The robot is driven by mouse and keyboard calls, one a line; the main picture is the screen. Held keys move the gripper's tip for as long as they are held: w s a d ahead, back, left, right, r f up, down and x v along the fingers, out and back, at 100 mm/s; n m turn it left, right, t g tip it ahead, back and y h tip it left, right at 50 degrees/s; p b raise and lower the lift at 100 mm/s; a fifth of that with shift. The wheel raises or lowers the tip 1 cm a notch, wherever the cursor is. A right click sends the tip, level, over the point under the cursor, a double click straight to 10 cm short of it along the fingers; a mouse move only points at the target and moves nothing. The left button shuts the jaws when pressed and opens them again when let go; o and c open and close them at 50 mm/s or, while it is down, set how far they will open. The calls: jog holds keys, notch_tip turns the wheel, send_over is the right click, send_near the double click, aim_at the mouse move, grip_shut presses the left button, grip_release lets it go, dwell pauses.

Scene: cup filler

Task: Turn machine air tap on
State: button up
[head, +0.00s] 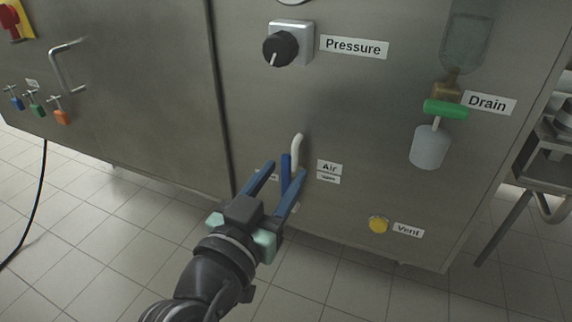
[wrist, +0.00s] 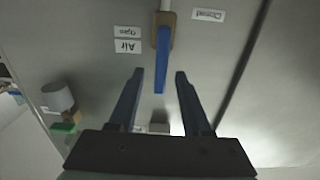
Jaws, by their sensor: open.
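The air tap is on the steel machine front, with a blue lever handle (head: 286,174) beside a short pale pipe (head: 298,150). In the wrist view the blue handle (wrist: 161,72) extends from a brass-coloured body (wrist: 164,33). My gripper (head: 286,168) is open, its two blue fingers on either side of the handle. In the wrist view the handle's free end shows between the fingertips of my gripper (wrist: 160,74), with a gap on both sides. I cannot tell how deep it sits between them. In the head view the fingers hide the tap's lower part.
An Air label (head: 329,167) sits right of the tap; a Closed label (wrist: 208,15) shows in the wrist view. A pressure knob (head: 281,48) is above, a yellow vent button (head: 378,224) lower right, and a green drain handle (head: 446,109) upper right.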

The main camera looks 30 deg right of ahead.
jog(key=p+v, duration=0.2)
jog(key=v, duration=0.8)
jog(key=shift+s+a+p, duration=0.25)
jog(key=shift+p, duration=0.05)
